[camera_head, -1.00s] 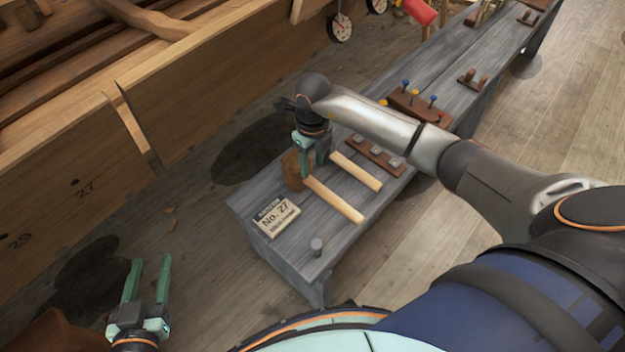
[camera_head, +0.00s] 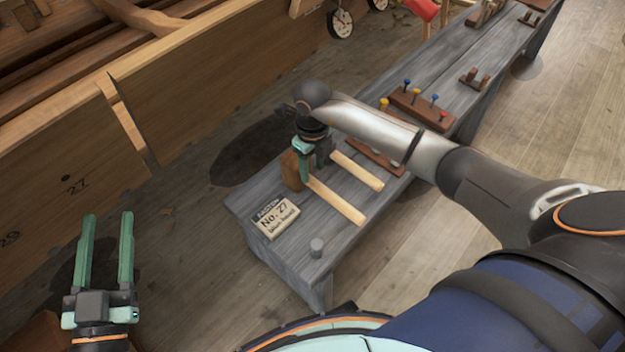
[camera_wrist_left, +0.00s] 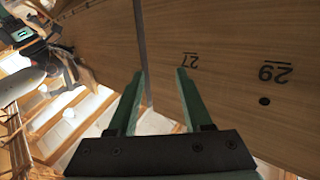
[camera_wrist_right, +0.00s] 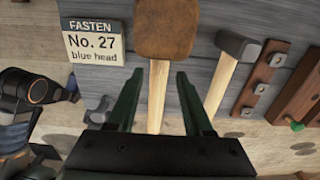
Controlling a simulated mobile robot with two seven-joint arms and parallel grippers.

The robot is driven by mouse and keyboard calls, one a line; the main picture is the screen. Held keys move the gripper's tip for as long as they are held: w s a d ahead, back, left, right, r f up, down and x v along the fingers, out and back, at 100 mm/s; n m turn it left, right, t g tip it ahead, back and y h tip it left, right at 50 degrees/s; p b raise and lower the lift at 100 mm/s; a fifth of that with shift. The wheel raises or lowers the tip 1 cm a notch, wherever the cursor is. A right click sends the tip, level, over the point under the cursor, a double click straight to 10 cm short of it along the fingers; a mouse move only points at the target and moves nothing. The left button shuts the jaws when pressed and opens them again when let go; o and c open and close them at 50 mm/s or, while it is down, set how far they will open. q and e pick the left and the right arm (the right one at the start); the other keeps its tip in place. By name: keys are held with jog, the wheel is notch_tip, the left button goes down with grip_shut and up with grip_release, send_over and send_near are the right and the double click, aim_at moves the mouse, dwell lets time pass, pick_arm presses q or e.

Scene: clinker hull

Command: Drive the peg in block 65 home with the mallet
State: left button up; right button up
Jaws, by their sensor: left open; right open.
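The mallet lies on the grey bench, its broad brown head (camera_head: 291,172) at the far edge and its pale handle (camera_head: 338,201) pointing to the near right. My right gripper (camera_head: 306,170) is open above the mallet, near where handle meets head. In the right wrist view the mallet head (camera_wrist_right: 165,35) lies ahead and the handle shows between the open fingers (camera_wrist_right: 158,75); contact cannot be told. My left gripper (camera_head: 108,216) is open and empty, left of the bench before the hull. No number 65 is readable; the hull planking (camera_wrist_left: 230,50) shows 27 and 29.
A card (camera_head: 275,217) reads "No. 27", "blue head". A grey-headed hammer (camera_wrist_right: 240,46) lies beside the mallet. A rack (camera_head: 420,108) holds pegs with coloured heads. The plank hull rises at left.

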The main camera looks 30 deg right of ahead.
aim_at(313, 179)
jog(key=shift+f+b, duration=0.75)
jog(key=shift+f, duration=0.2)
notch_tip(313, 179, down, 2)
jog(key=shift+b, duration=0.7)
pick_arm(q)
jog(key=s+r+m+t+h, duration=0.1)
jog(key=s+r+m+h, duration=0.2)
jog(key=r, duration=0.3)
jog(key=s+d+r+m+t+h+b, duration=0.1)
jog(key=s+r+m+t+h, duration=0.1)
jog(key=s+r+m+h, duration=0.2)
jog(key=shift+d+r+h, duration=0.3)
jog(key=shift+r+h, duration=0.8)
jog(key=shift+r, duration=0.35)
pick_arm(e)
jog(key=shift+f, duration=0.7)
grip_shut()
pick_arm(q)
jog(key=shift+r, duration=0.2)
pick_arm(e)
jog(key=shift+r, duration=0.25)
pick_arm(q)
jog(key=shift+r+p, duration=0.4)
jog(key=shift+p, duration=0.25)
pick_arm(e)
jog(key=shift+r, duration=0.4)
